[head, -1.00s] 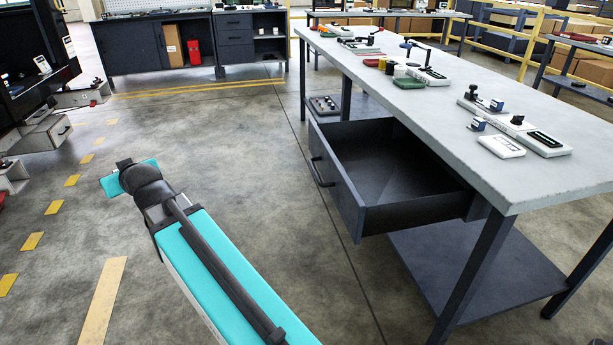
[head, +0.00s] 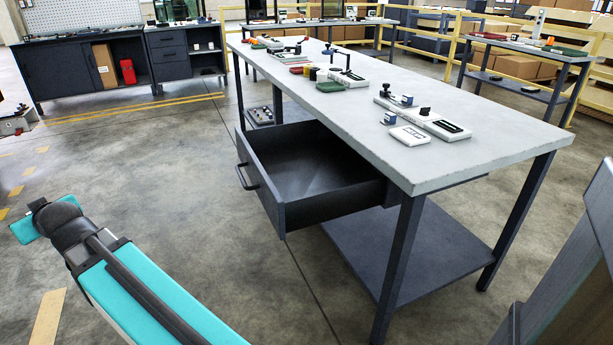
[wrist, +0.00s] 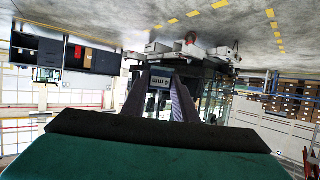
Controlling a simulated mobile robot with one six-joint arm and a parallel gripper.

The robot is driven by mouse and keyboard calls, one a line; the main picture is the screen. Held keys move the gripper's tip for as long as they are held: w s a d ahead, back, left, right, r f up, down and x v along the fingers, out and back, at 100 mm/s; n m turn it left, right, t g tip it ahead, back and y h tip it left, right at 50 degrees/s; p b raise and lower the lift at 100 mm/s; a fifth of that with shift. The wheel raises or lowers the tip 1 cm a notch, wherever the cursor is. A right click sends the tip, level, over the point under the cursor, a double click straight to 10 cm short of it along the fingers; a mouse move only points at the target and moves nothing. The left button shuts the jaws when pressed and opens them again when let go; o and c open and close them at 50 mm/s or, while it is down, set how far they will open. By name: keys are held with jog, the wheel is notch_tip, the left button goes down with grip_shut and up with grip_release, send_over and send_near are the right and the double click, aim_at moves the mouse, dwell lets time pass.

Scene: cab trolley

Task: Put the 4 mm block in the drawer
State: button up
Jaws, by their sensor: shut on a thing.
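The drawer (head: 258,190) is pulled out from under the grey workbench in the head view, and the inside that shows is empty. In the wrist view my gripper (wrist: 161,92) shows two dark fingers with a small dark block (wrist: 160,82) between them. The block carries a pale label too small to read, so I cannot tell its size. The fingers are shut on it. In the head view my arm is at the lower left, left of the drawer and apart from it, and my gripper's fingers are not visible there.
The workbench top (head: 470,110) carries small blue blocks (head: 390,118), a white plate (head: 410,136) and fixtures. A lower shelf (head: 410,250) lies beneath. A grey upright surface (head: 575,280) stands at the lower right. The floor left of the drawer is clear.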

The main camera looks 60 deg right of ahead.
jog(key=shift+w+r, duration=0.3)
jog(key=shift+r, duration=0.05)
jog(key=w+d+r+m+h+p, duration=0.25)
jog(key=d+p, duration=0.45)
jog(key=d, duration=0.5)
jog(key=w+d+r+m+h+p, duration=0.1)
jog(key=d+r+h+p, duration=0.15)
jog(key=d+p, duration=0.7)
jog(key=r+m+g+h+p, duration=0.2)
jog(key=m+g+h+p, duration=0.3)
jog(key=p, duration=1.1)
send_over(241, 134)
jog(key=shift+d+f+m+t, duration=0.1)
jog(key=shift+f+m+t, duration=0.15)
jog(key=shift+t, duration=0.15)
jog(key=s+d+f+m+g+p, duration=0.1)
jog(key=s+d+f+p, duration=0.1)
jog(key=s+d, duration=0.3)
jog(key=s+d+f+m+g+h+p, duration=0.1)
jog(key=s+d, duration=0.5)
jog(key=s, duration=0.6)
notch_tip(241, 134, down, 2)
jog(key=shift+d+f+m+p, duration=0.15)
jog(key=shift+f+m+p, duration=0.15)
jog(key=shift+p, duration=0.35)
